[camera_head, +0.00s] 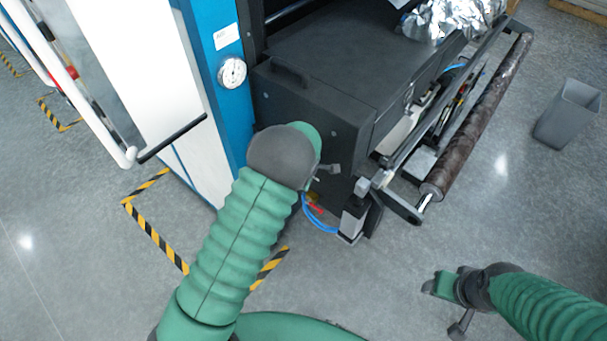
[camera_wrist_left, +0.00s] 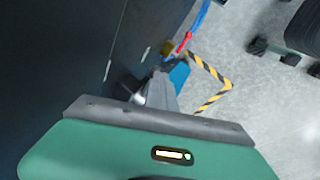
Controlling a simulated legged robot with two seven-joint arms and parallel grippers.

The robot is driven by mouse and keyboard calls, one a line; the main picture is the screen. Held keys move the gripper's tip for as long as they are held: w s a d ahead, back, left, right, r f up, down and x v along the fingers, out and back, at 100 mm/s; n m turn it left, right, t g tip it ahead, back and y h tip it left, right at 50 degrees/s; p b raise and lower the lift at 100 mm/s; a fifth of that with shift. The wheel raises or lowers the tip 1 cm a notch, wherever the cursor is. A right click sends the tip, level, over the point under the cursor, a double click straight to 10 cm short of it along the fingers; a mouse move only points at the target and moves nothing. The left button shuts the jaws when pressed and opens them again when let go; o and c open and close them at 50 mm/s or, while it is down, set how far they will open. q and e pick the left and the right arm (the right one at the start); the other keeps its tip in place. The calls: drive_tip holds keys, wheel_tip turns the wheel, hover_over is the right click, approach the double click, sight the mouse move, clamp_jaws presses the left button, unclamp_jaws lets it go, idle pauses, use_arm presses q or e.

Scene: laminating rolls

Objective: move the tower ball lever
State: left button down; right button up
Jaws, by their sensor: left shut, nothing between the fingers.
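A small valve with a red lever (camera_head: 315,209) and a brass-yellow body sits low at the front corner of the dark machine, beside blue hoses. In the left wrist view the red lever (camera_wrist_left: 186,40) shows just beyond the fingers, with the yellow body (camera_wrist_left: 167,48) beside it. My left gripper (camera_wrist_left: 163,82) is shut and empty, pointing toward the valve; I see no clear contact. In the head view its grey fingers (camera_head: 328,169) show above the lever, partly hidden by my wrist. My right gripper (camera_head: 461,325) is over the floor at lower right, its jaw state unclear.
The dark machine housing (camera_head: 305,112) stands close beside my left wrist. A blue column with a gauge (camera_head: 232,72) rises at its left. A long brown roll (camera_head: 480,115) juts out at right. A grey bin (camera_head: 567,112) stands on open floor.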

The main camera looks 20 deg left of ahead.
use_arm(q)
drive_tip(key=f, duration=0.1)
drive_tip(key=f+b, duration=0.1)
drive_tip(key=f, duration=0.1)
drive_tip(key=f+b, duration=0.1)
drive_tip(key=shift+d+f, duration=0.25)
drive_tip(key=shift+d, duration=0.1)
drive_tip(key=shift+s+a, duration=0.1)
idle(0.5)
